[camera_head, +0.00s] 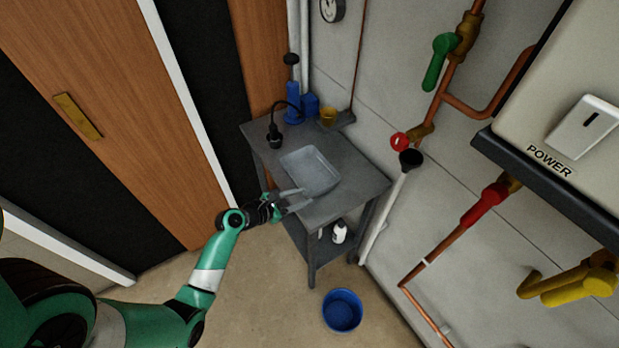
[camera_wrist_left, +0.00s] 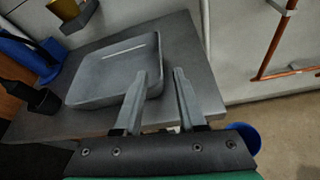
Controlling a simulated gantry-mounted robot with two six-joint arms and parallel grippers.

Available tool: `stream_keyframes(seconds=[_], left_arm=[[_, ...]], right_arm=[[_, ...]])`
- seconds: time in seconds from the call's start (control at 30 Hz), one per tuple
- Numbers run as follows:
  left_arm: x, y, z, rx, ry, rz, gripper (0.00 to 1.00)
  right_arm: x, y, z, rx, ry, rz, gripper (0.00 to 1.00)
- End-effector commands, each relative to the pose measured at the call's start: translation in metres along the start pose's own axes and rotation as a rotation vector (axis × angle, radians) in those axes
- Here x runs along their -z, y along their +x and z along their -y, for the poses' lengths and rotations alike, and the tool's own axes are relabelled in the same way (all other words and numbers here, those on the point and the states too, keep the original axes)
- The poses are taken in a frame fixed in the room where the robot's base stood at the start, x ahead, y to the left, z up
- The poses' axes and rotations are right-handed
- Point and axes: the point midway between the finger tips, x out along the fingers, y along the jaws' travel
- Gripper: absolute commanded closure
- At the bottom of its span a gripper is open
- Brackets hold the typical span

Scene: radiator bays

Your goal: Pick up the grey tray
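The grey tray (camera_head: 309,170) is shallow and rectangular and lies on top of the small grey table (camera_head: 362,185). In the left wrist view the tray (camera_wrist_left: 105,72) sits upright on the table top, and its inside looks empty. My left gripper (camera_head: 300,198) is at the table's near edge, by the tray's near side. In the left wrist view the gripper (camera_wrist_left: 166,76) is open, with a gap between its fingers. The left finger overlaps the tray's near right corner in the picture; I cannot tell whether it touches. My right gripper is not in view.
A blue pump-like tool (camera_head: 293,100), a black hose end (camera_head: 275,138) and a yellow cup (camera_head: 327,116) stand at the table's back. A white bottle (camera_head: 339,232) is on the lower shelf. A blue bucket (camera_head: 342,310) stands on the floor. Pipes and valves line the right wall.

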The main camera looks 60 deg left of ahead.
Motion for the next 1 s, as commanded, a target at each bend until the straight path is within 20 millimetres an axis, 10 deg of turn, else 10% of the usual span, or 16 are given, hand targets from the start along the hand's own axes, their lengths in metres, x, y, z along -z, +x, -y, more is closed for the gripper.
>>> stream_keyframes(seconds=[0.7,1.0], left_arm=[[-0.001,0.095,0.002,0.002,0.007,0.002,0.60],[-0.004,0.102,0.001,0.000,0.005,0.000,0.60]], right_arm=[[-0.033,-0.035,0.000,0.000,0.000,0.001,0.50],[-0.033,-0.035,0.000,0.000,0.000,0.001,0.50]])
